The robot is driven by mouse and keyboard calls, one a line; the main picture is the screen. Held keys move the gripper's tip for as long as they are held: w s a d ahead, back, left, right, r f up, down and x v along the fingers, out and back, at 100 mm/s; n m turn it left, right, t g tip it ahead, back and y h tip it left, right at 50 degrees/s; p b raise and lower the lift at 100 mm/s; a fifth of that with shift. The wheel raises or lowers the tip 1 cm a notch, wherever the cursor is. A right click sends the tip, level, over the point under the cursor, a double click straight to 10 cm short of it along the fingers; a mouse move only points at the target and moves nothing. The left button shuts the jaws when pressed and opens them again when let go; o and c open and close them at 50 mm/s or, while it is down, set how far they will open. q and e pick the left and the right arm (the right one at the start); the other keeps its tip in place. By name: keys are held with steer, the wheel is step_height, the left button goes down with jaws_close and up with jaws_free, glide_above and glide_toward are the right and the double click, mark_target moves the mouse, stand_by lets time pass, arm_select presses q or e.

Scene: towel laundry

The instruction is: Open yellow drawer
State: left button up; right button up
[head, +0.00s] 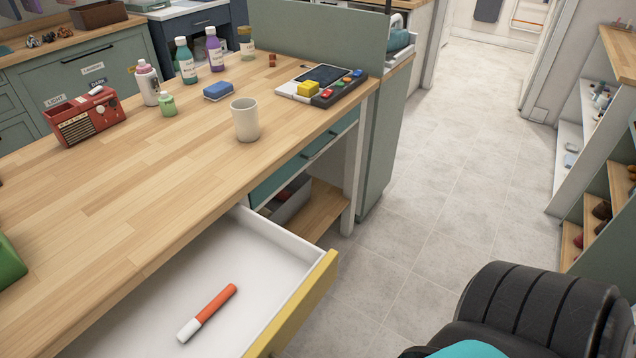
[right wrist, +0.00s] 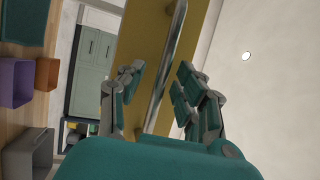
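The yellow drawer (head: 300,305) is pulled out from under the wooden worktop, with its white inside showing. An orange and white marker (head: 207,312) lies on its floor. In the right wrist view the yellow drawer front (right wrist: 143,45) carries a long metal bar handle (right wrist: 166,70). My right gripper (right wrist: 160,82) is open, with its fingers spread to either side of the bar in that view. Gaps show between bar and fingers; I cannot tell whether the bar is at fingertip depth. My left gripper is in neither view.
The worktop (head: 150,190) holds a white cup (head: 245,120), a red radio (head: 86,116), a blue sponge (head: 218,91) and several bottles. A teal drawer (head: 300,160) is beside the yellow one. The tiled floor (head: 430,190) to the right is clear.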

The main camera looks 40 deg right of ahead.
steer(key=v, duration=1.1)
steer(key=shift+s, duration=0.3)
steer(key=shift+d+f, duration=0.1)
steer(key=shift+f, duration=0.05)
